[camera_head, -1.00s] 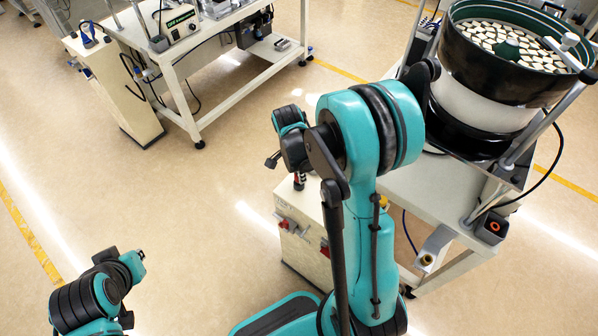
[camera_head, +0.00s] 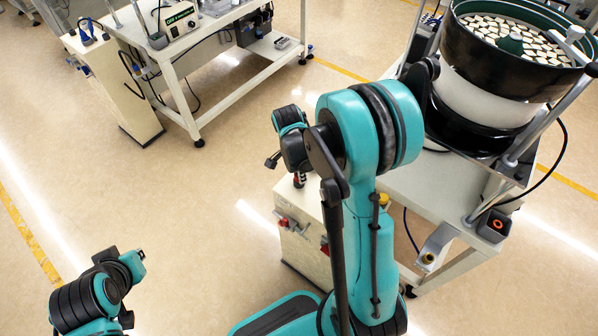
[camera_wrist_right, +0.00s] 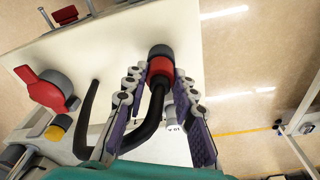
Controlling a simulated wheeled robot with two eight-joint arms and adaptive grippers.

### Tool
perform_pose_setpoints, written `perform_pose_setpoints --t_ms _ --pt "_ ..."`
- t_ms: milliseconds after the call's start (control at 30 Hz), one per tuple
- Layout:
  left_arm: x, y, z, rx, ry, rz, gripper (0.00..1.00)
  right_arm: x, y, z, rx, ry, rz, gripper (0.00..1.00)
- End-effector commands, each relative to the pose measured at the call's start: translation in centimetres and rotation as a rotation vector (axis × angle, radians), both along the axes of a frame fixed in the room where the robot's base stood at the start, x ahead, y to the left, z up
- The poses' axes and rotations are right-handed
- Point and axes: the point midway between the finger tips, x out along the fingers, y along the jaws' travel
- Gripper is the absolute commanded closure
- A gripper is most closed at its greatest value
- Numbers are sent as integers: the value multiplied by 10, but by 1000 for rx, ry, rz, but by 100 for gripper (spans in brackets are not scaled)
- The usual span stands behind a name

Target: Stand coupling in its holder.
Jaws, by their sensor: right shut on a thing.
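The coupling, a dark grey cylinder with a red band (camera_wrist_right: 160,68), is between the fingertips of my right gripper (camera_wrist_right: 158,82) in the right wrist view. A thick black hose loops down between the two purple-padded fingers. The gripper is shut on the coupling, against a pale panel. In the head view a small red, black and white piece (camera_head: 299,180) shows at the top of a beige cabinet, just below my right wrist; my right fingers are hard to make out there. I cannot make out the holder with certainty.
The beige cabinet (camera_head: 303,247) has red knobs on its front. A red lever valve (camera_wrist_right: 45,90) is left of the coupling in the wrist view. A bowl feeder (camera_head: 505,75) on a white table stands at right. A workbench (camera_head: 225,65) is at the back left. Open floor lies between.

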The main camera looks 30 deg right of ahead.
Motion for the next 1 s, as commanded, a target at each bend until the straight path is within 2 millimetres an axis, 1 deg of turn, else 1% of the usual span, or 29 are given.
perform_pose_setpoints --t_ms 200,233,300,500,533,567,867,1000 --pt "0 0 0 0 0 0 100 0 0 0 0 0 0 100" --pt "0 0 0 0 0 0 100 0 0 0 0 0 0 66" --pt "0 0 0 0 0 0 100 0 0 0 0 0 0 50" --pt "0 0 0 0 0 0 100 0 0 0 0 0 0 50" --pt "0 0 0 0 0 0 100 0 0 0 0 0 0 47" --pt "0 0 0 0 0 0 100 0 0 0 0 0 0 41" --pt "0 0 0 0 0 0 100 0 0 0 0 0 0 41" --pt "0 0 5 0 0 0 100 0 1 6 0 0 0 41"
